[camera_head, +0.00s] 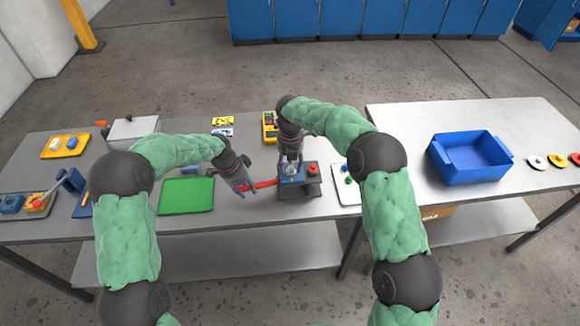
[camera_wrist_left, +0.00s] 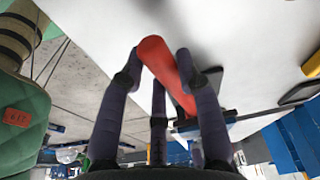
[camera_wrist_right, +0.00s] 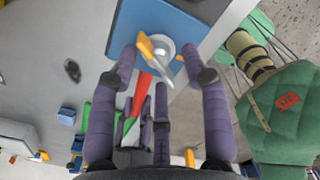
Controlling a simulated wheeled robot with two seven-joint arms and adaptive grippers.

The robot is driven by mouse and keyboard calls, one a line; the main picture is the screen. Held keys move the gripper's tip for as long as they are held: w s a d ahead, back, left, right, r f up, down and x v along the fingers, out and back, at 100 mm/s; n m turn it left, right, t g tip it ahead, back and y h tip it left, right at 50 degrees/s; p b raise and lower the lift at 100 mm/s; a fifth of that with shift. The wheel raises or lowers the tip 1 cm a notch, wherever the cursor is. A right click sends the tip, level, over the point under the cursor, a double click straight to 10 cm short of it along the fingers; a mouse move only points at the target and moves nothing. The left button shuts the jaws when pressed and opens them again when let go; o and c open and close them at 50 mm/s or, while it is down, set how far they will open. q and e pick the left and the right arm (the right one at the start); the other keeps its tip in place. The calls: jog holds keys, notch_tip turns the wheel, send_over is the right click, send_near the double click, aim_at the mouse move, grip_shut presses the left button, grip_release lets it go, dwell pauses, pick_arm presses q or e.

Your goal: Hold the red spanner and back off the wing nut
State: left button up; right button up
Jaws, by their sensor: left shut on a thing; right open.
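The red spanner (camera_head: 264,184) reaches from my left gripper (camera_head: 245,189) to the blue-topped fixture (camera_head: 290,177) on the table. In the left wrist view the fingers are shut around the red handle (camera_wrist_left: 160,60). My right gripper (camera_head: 291,160) is open above the fixture, pointing down. In the right wrist view, the wing nut (camera_wrist_right: 145,46), with one orange-yellow wing and one grey wing, sits on a pale round seat on the blue plate (camera_wrist_right: 131,20). The right fingers stand either side of it, apparently apart from it. The spanner's far end is hidden.
A green mat (camera_head: 187,195) lies left of the spanner. A white tray (camera_head: 346,190) with small green parts is right of the fixture. A blue bin (camera_head: 468,157) stands on the right table. A yellow tray (camera_head: 65,146) and a grey box (camera_head: 132,131) are at the left.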

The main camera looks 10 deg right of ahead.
aim_at(290, 167)
pick_arm(q)
jog(key=shift+w+r, duration=0.15)
jog(key=shift+w, duration=0.05)
pick_arm(e)
notch_tip(290, 167, up, 11)
jog(key=shift+f, duration=0.2)
pick_arm(q)
jog(key=o, duration=0.9)
jog(key=shift+c, duration=0.2)
jog(key=shift+s, duration=0.1)
jog(key=shift+s+r+p, duration=0.1)
jog(key=shift+r+p, duration=1.9)
jog(key=shift+r, duration=1.35)
pick_arm(e)
notch_tip(290, 167, up, 4)
jog(key=shift+f, duration=0.1)
pick_arm(q)
jog(key=shift+f, duration=0.1)
pick_arm(e)
jog(key=shift+s, duration=0.1)
